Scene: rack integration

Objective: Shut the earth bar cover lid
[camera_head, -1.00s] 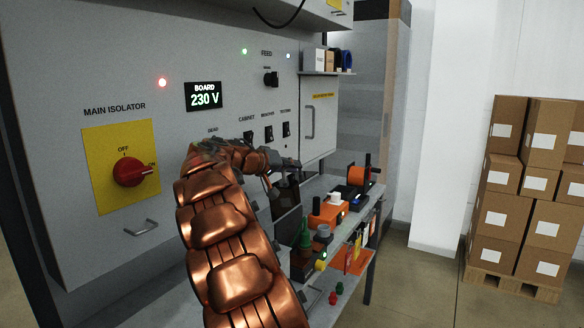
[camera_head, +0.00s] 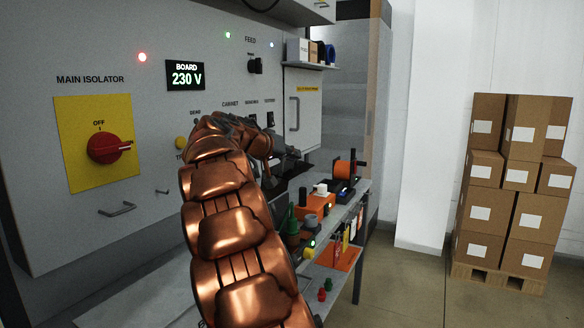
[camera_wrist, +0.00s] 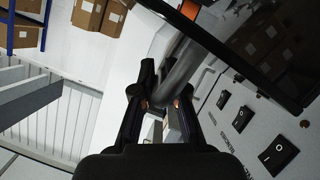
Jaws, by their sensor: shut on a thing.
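The earth bar cover lid appears to be the dark, see-through panel (camera_wrist: 245,40) across the top right of the wrist view, tilted in the picture. A grey rounded bar (camera_wrist: 178,72), seemingly its handle, runs down between my fingers. My gripper (camera_wrist: 163,103) is shut on this bar. In the head view my gripper (camera_head: 290,160) is small, near the board's lower right above the bench. A dark panel (camera_head: 279,207) shows below it, partly behind my copper arm. I cannot tell how far the lid stands open, and the earth bar is hidden.
The grey board carries a red main isolator knob (camera_head: 110,148) and rocker switches (camera_wrist: 277,152). A bench (camera_head: 362,186) holds an orange box (camera_head: 313,206), a spool (camera_head: 343,169) and several small parts. Stacked cartons (camera_head: 510,190) stand right, with clear floor before them.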

